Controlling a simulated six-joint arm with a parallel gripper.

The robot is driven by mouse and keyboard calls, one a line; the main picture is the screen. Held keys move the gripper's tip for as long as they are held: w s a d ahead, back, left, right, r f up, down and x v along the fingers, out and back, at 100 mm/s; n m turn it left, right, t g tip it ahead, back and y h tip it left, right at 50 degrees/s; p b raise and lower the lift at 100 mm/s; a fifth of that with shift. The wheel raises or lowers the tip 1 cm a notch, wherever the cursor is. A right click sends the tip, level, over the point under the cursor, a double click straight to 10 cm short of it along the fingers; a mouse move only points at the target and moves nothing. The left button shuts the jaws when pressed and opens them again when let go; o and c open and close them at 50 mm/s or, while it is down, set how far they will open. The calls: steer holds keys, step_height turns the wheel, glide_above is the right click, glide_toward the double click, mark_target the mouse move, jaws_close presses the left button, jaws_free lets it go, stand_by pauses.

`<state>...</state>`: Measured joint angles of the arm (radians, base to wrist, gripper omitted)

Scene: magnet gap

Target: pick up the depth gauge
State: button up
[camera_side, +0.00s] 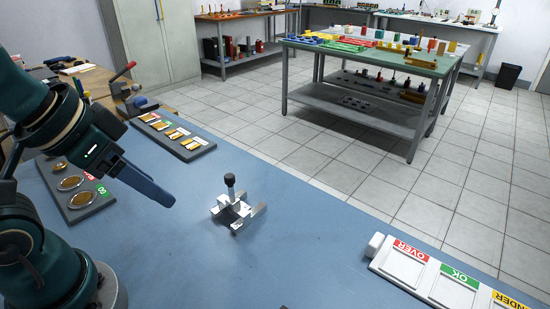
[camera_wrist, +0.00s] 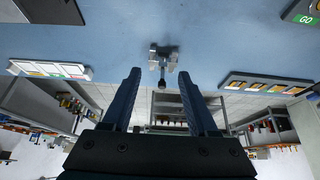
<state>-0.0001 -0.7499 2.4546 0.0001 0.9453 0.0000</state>
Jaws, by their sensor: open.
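A small silver device with an upright stem and black knob (camera_side: 230,181), which looks like the depth gauge, stands on the blue table. In the wrist view its silver body (camera_wrist: 163,54) shows ahead of the fingers, with the dark knob pointing toward the gap between them. My gripper (camera_side: 167,201) is left of it in the side view, above the table and apart from it. In the wrist view my gripper (camera_wrist: 160,75) has its two dark blue fingers spread with nothing between them.
A grey GO tray (camera_side: 75,208) with round parts lies at the left, partly behind my arm. Another tray (camera_side: 172,135) with yellow pieces lies at the table's far edge. A white tray marked OVER, OK, UNDER (camera_side: 445,280) sits at the right. The blue surface between is clear.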

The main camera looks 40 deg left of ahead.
step_height(320, 180, up, 4)
steer(key=m+t+y, duration=0.4)
steer(key=m+y, duration=0.6)
steer(key=m, duration=1.7)
glide_above(229, 181)
steer(key=d, duration=0.1)
steer(key=f, duration=1.1)
steer(key=shift+s+a+f, duration=0.15)
steer(key=shift+s+f, duration=0.15)
steer(key=shift+w+a+f, duration=0.1)
steer(key=shift+a+f, duration=0.05)
steer(key=shift+f, duration=0.35)
steer(key=shift+h, duration=0.3)
steer(key=shift+x, duration=2.4)
steer(key=shift+r, duration=0.1)
jaws_close()
